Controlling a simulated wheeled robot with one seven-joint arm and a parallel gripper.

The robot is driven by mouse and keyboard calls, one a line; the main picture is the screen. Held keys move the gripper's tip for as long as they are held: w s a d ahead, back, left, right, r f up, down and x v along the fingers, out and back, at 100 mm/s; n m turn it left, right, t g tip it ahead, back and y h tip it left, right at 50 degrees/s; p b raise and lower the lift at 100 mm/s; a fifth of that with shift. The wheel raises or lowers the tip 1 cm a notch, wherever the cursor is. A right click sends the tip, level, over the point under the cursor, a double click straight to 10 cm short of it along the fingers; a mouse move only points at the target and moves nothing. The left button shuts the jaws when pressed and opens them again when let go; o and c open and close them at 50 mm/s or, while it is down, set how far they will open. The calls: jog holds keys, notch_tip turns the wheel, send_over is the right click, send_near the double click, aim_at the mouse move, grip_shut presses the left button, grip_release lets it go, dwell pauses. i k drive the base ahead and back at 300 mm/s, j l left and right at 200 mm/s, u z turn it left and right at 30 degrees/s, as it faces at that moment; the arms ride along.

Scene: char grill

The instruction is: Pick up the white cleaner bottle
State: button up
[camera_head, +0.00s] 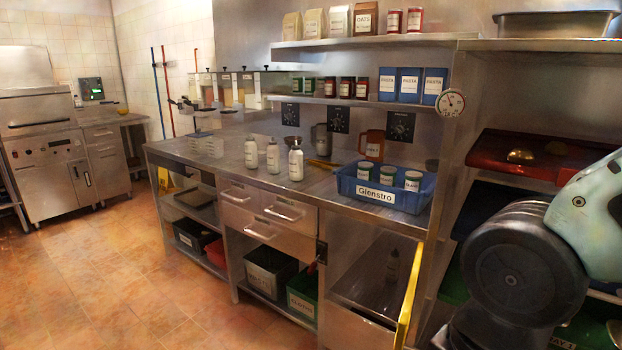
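Several small bottles stand upright on the steel counter (330,188). A white bottle with a dark cap (296,163) is the nearest of a row of three. A whitish bottle (273,157) and another pale bottle (251,152) stand to its left. The labels are too small to read, so I cannot tell which is the cleaner. My arm shows at the right edge, but my gripper is outside the view.
A blue crate (410,198) labelled Glenstro holds several lidded containers on the counter's right. A brown jug (371,146) and a grey jug (321,140) stand behind. A shelf (350,102) overhangs the counter's back. A yellow upright edge (409,295) rises in front. The floor at left is clear.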

aim_at(273, 153)
jog(key=l+u, duration=0.3)
jog(key=l, duration=0.7)
jog(key=i+j+u, duration=0.85)
jog(key=i+u, duration=0.3)
jog(key=i+j+u, duration=0.1)
jog(key=i, duration=0.6)
jog(key=i+z, duration=0.25)
jog(key=z, duration=0.2)
jog(key=i+z, duration=0.55)
jog(key=z, duration=0.3)
jog(key=i+z, duration=0.25)
jog(key=z, duration=0.15)
jog(key=i+z, duration=0.4)
jog(key=k+l, duration=0.05)
jog(key=k, duration=0.05)
